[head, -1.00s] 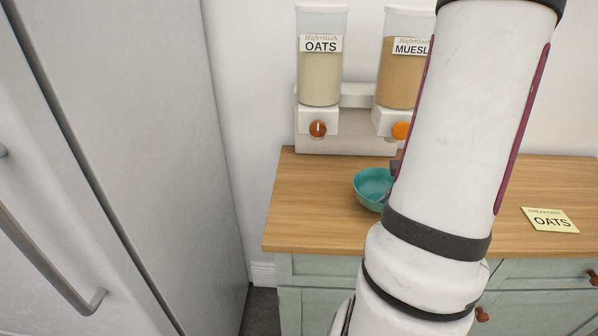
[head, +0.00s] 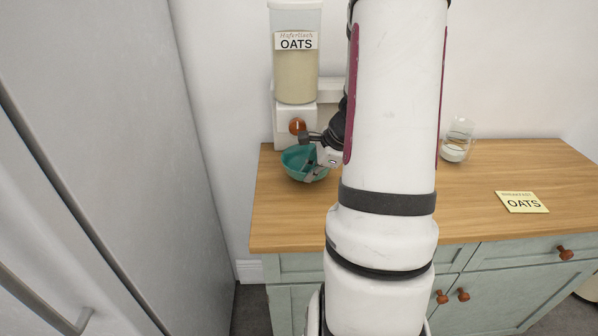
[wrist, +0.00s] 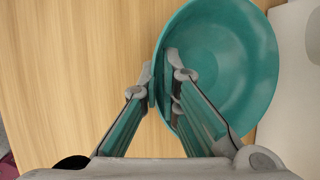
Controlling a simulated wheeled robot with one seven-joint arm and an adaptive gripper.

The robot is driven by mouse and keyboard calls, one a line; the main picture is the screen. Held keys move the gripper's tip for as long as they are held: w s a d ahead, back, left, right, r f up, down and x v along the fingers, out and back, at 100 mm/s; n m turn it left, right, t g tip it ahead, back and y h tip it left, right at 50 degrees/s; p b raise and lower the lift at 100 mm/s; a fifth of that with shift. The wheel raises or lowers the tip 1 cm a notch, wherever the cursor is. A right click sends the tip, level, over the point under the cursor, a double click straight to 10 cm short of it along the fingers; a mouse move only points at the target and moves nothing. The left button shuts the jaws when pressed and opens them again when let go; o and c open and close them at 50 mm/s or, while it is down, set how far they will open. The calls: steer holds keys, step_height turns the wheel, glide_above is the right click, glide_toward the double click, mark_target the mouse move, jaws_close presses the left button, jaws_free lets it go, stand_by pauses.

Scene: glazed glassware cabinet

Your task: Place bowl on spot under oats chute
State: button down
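The teal bowl (head: 300,164) is on or just above the wooden counter, below and slightly in front of the oats chute. My gripper (head: 319,160) is at the bowl's right side in the head view, partly hidden by my arm. In the wrist view the gripper (wrist: 165,88) has one finger outside and one inside the rim of the bowl (wrist: 235,60), closed on its wall. The oats dispenser (head: 296,75) has an orange-brown knob (head: 297,126) on its white chute block. The spot under the chute is hidden by the bowl. I cannot tell whether the bowl touches the counter.
A glass jar with white contents (head: 457,140) stands at the back of the counter (head: 470,215). A yellow OATS note (head: 522,202) lies at the right. The grey fridge (head: 110,130) is at the left. My arm hides the muesli dispenser.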

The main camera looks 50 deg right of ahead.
mark_target(298, 173)
steer(key=w, duration=0.4)
steer(key=shift+w+a+p, duration=0.1)
steer(key=shift+a+p, duration=0.15)
steer(key=shift+p, duration=0.1)
steer(key=shift+f, duration=0.75)
steer(key=c, duration=1.8)
jaws_free()
steer(key=shift+s+f, duration=0.1)
steer(key=shift+s, duration=0.1)
